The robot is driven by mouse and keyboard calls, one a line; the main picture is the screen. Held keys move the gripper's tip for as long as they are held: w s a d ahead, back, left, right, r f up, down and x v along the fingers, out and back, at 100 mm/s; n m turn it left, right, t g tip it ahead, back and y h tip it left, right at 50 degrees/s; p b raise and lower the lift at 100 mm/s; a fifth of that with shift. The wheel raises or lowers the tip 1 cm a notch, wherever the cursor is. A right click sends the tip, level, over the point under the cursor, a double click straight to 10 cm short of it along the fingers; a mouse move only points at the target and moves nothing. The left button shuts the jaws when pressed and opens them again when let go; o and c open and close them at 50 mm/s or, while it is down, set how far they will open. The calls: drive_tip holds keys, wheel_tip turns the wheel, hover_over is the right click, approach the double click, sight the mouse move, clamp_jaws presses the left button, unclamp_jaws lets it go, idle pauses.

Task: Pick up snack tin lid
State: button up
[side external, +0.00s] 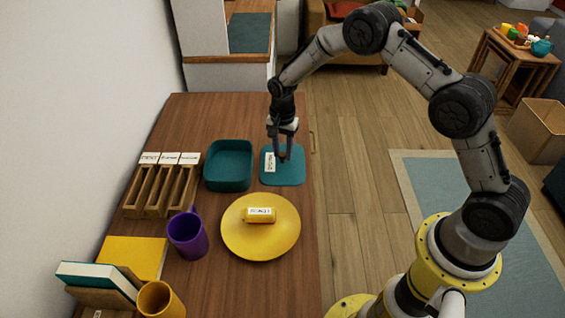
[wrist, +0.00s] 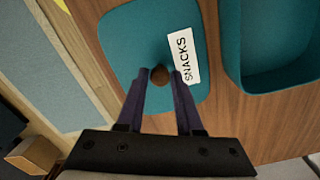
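The snack tin lid (side external: 293,177) is a flat teal square with rounded corners, lying on the wooden table near its right edge. It carries a white label reading SNACKS. In the wrist view the lid (wrist: 130,40) has a round brown knob (wrist: 160,75) at its middle. My gripper (side external: 284,158) points down over the lid. In the wrist view its dark fingers (wrist: 162,74) stand apart on either side of the knob, with what looks like a small gap. The open teal tin (side external: 229,184) stands just left of the lid in the side view.
A yellow plate (side external: 240,245) with a labelled yellow item (side external: 261,215) lies in front of the lid. A purple mug (side external: 188,236), a wooden divided tray (side external: 136,208), a yellow cup (side external: 158,301) and books (side external: 95,278) stand to the left. The table behind the tin is clear.

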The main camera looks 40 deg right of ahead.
clamp_jaws()
idle(1.0)
